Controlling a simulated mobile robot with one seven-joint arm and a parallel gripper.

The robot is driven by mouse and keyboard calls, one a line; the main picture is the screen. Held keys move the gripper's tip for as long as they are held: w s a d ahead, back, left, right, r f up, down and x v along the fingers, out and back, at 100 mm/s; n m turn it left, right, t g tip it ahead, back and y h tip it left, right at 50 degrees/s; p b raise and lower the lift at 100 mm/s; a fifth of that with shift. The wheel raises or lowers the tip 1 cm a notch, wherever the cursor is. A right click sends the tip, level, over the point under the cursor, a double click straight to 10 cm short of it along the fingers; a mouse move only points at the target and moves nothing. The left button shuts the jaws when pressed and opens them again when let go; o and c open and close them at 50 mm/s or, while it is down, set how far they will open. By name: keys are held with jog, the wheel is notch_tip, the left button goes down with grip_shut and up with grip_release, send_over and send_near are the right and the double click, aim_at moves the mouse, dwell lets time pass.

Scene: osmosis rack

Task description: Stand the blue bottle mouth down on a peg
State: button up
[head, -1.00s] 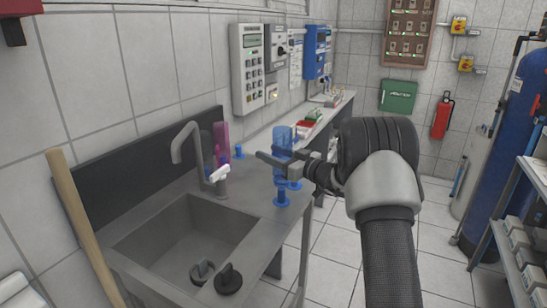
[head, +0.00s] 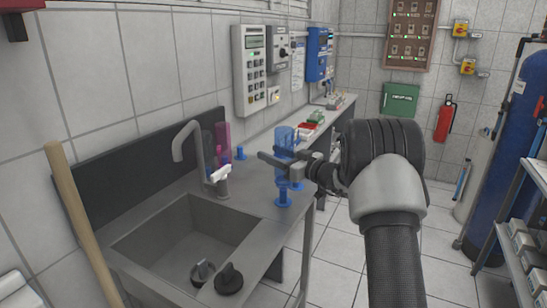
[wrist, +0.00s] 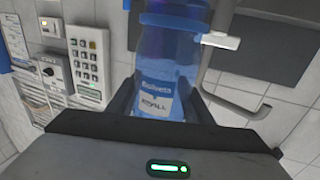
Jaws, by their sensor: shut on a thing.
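The blue bottle (head: 284,137) is translucent and held vertically above the counter's right end beside the sink. My gripper (head: 276,158) is shut around its side. In the wrist view the bottle (wrist: 168,55) stands between the fingers, with a pale label facing the camera. Its lower end is partly hidden behind the fingers in the head view, so I cannot tell whether it touches a peg. A blue peg (head: 283,199) stands on the counter just below the bottle. Another blue peg (head: 297,186) is close behind it, and a third blue peg (head: 240,153) stands near the wall.
A pink bottle (head: 223,134) stands at the back by the tap (head: 187,140). The sink basin (head: 185,240) lies left of the pegs. A wooden pole (head: 80,220) leans at the left. Red and white items (head: 306,130) lie on the bench behind.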

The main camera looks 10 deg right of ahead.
jog(key=b, duration=0.3)
jog(key=shift+f, duration=0.35)
dwell(0.9)
jog(key=shift+f+b, duration=1.9)
jog(key=shift+b, duration=1.55)
jog(key=shift+f, duration=0.1)
jog(key=shift+f, duration=0.55)
jog(key=shift+f, duration=0.35)
jog(key=o, duration=1.9)
